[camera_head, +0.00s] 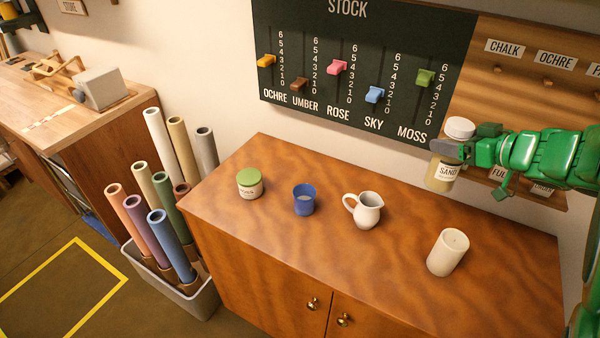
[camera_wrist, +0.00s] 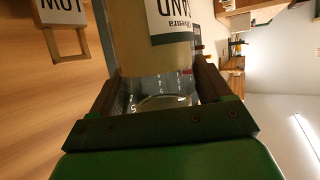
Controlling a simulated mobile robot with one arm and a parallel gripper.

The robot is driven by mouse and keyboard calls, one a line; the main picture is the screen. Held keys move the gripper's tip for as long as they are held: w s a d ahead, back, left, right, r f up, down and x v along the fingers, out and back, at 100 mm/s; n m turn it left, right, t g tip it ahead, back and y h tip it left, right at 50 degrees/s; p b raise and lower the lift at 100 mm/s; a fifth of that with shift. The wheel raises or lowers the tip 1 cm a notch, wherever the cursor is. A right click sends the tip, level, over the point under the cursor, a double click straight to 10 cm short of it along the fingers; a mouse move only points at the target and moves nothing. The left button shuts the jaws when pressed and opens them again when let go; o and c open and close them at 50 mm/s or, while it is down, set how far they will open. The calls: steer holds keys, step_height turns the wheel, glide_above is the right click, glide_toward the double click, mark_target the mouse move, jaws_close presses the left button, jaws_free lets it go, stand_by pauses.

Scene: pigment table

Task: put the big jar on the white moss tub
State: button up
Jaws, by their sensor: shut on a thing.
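The big jar is a clear jar with a white lid, sand-coloured contents and a label reading SAND (camera_head: 439,180). My gripper (camera_head: 447,151) is shut on it and holds it upright above the back right of the cabinet top, near the wall. In the wrist view the jar (camera_wrist: 172,60) sits between my two fingers (camera_wrist: 155,92), its label partly cut off. The white moss tub (camera_head: 249,188) is a small pale tub with a green lid. It stands on the cabinet top at the left, well apart from my gripper, with nothing on its lid.
A blue cup (camera_head: 304,200), a white jug (camera_head: 366,211) and a white cylinder (camera_head: 445,254) stand on the wooden cabinet top (camera_head: 330,255). A stock board (camera_head: 350,120) with coloured sliders hangs behind. A bin of rolls (camera_head: 190,300) stands left of the cabinet.

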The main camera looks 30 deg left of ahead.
steer(key=s+a+n+g+y, duration=0.1)
steer(key=s+a+n+g, duration=0.15)
steer(key=a, duration=0.75)
steer(key=s+a+n+g, duration=0.1)
steer(key=s+a, duration=0.2)
steer(key=a, duration=0.8)
steer(key=s+a+r+n+g, duration=0.1)
steer(key=s+a, duration=0.6)
steer(key=a, duration=0.2)
steer(key=s+a+n+g, duration=0.1)
steer(key=s+a+g, duration=0.1)
steer(key=s+a, duration=0.6)
steer(key=w+a+f, duration=1)
steer(key=a+f, duration=0.2)
steer(key=shift+f+y, duration=0.25)
steer(key=shift+y, duration=0.05)
steer(key=shift+f, duration=0.1)
steer(key=o, duration=1.9)
steer(key=shift+c, duration=0.2)
